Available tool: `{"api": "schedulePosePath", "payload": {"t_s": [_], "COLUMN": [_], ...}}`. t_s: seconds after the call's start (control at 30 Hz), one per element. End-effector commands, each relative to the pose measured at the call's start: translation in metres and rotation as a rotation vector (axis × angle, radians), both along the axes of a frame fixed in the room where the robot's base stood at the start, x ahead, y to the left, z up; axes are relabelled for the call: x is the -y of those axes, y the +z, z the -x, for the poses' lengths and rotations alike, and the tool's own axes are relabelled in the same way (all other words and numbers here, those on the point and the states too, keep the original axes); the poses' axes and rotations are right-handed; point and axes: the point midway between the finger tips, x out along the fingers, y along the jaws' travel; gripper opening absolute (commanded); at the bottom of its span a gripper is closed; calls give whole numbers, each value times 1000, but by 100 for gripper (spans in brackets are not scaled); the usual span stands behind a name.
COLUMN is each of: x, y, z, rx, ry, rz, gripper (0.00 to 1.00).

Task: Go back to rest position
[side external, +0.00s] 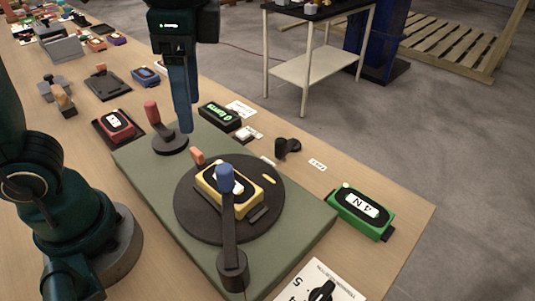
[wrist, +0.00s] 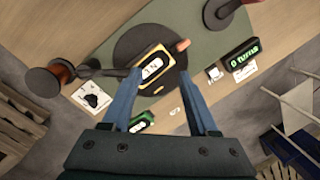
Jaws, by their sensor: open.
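My gripper (side external: 186,124) is above the bench in the side external view, its blue fingers pointing down past the red-knobbed lever (side external: 154,116). In the wrist view my gripper (wrist: 160,72) has its two fingers spread apart with nothing held between them. A yellow-cased detector (side external: 244,197) sits on a dark round turntable (side external: 194,222), on a green base plate (side external: 145,170). A lever with a blue knob (side external: 225,178) stands at the plate's front and partly covers the detector. The yellow detector also shows in the wrist view (wrist: 170,82).
A black display (side external: 219,117) reading turns stands behind the plate; its first digit looks like 0. A green detector (side external: 361,211) lies at the right edge. Red (side external: 115,125) and blue (side external: 146,76) detectors lie farther left. A metal cart (side external: 307,68) stands beyond the bench.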

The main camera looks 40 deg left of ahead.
Motion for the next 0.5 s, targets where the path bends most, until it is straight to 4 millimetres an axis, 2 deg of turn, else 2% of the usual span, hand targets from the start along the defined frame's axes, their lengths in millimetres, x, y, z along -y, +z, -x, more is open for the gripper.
{"api": "schedulePosePath", "payload": {"t_s": [0.1,0.23,0.5], "x": [-16,-27,-35], "y": [1,-6,-41], "z": [15,29,44], "rx": [109,231,453], "ry": [127,270,553], "rz": [54,114,242], "gripper": [60,60,60]}}
